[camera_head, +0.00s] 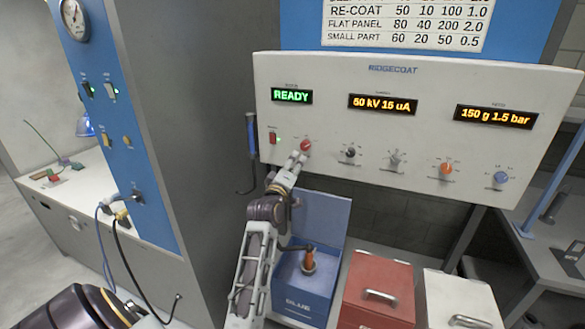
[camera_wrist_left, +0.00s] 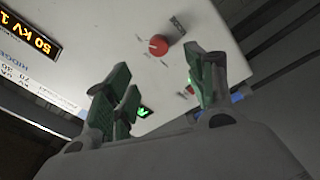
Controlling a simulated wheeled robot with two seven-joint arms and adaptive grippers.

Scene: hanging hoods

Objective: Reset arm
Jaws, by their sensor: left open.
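My left arm rises from the bottom of the head view. Its gripper (camera_head: 291,172) is just below the red knob (camera_head: 305,145) on the white RIDGECOAT control panel (camera_head: 400,75). In the left wrist view the gripper (camera_wrist_left: 165,95) is open, with green finger pads apart and nothing between them. A red knob (camera_wrist_left: 158,45) shows on the panel beyond the fingertips, apart from them. The displays read READY (camera_head: 291,96), 50 kV 15 uA (camera_head: 382,103) and 150 g 1.5 bar (camera_head: 495,116). My right gripper is not in view.
Below the panel stand a blue bin (camera_head: 305,296) holding an orange-handled item (camera_head: 309,262), a red lidded box (camera_head: 378,287) and a white lidded box (camera_head: 458,300). A grey cabinet wall (camera_head: 185,130) stands left of the arm. Cables hang by the blue post (camera_head: 128,150).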

